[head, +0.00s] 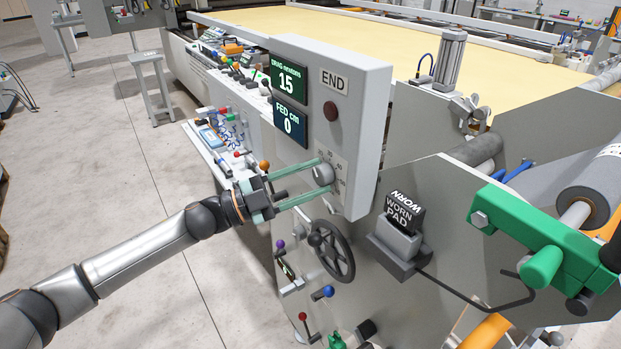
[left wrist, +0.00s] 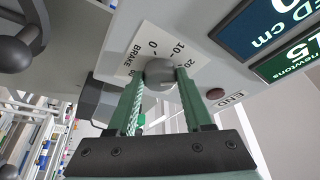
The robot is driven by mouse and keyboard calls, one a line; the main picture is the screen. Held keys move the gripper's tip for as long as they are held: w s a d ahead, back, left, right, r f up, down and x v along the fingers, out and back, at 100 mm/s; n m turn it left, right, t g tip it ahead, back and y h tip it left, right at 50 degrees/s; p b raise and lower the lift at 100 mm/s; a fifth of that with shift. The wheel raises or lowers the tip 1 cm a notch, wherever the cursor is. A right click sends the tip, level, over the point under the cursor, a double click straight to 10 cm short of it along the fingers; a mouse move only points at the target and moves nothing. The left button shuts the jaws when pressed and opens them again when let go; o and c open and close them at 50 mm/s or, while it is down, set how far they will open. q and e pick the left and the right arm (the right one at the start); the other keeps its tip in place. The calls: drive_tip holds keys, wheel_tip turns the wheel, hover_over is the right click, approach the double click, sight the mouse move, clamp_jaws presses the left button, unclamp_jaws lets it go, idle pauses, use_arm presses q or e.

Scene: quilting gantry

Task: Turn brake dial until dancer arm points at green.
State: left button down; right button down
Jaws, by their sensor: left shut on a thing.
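The fingers cover part of the scale, and I cannot read the dial's setting. A drag display (head: 288,80) reads 15 newtons. I cannot make out a dancer arm or its green mark for certain. My right gripper is not in view.
A spoked handwheel (head: 333,252) sits just below the gripper. A worn pad block (head: 402,222) and a green bracket (head: 540,240) beside a grey roll stand to the right. A display reading FED 0 cm (head: 290,120) is above. Open floor (head: 120,200) lies left.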

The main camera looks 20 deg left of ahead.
use_arm(q)
drive_tip(key=shift+m, duration=0.3)
drive_tip(key=shift+c, duration=1.5)
unclamp_jaws()
drive_tip(key=b+v, duration=0.3)
drive_tip(key=v, duration=0.9)
drive_tip(key=shift+a, duration=0.3)
drive_tip(key=shift+s, duration=0.1)
